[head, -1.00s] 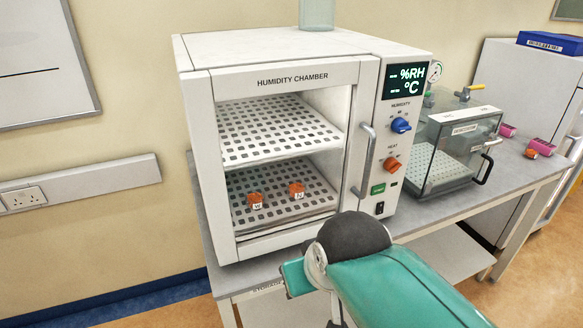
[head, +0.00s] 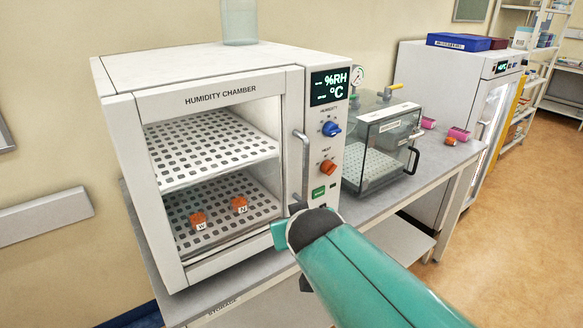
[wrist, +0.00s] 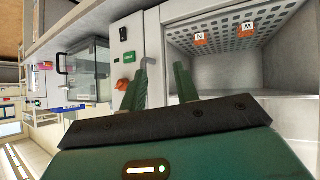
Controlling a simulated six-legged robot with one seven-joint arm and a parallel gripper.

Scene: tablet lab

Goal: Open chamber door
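The humidity chamber (head: 200,62) stands on the bench. Its door (head: 293,130) looks closed, with a wide window and a vertical grey handle (head: 306,165) along its right edge. Two orange items, one labelled N (head: 239,204) and one W (head: 197,220), sit on the lower perforated shelf. In the head view my gripper is mostly hidden behind my arm, near the handle's lower end. In the wrist view my gripper (wrist: 160,88) is open, its two fingers apart. The handle (wrist: 143,72) appears close to the left finger; contact cannot be told.
The control panel (head: 325,125) with display and knobs is right of the door. A clear desiccator box (head: 385,150) stands beside it on the bench (head: 400,200). Pink-capped items (head: 458,134) and a white fridge (head: 430,90) are farther right. A glass vessel (head: 240,22) stands on the chamber.

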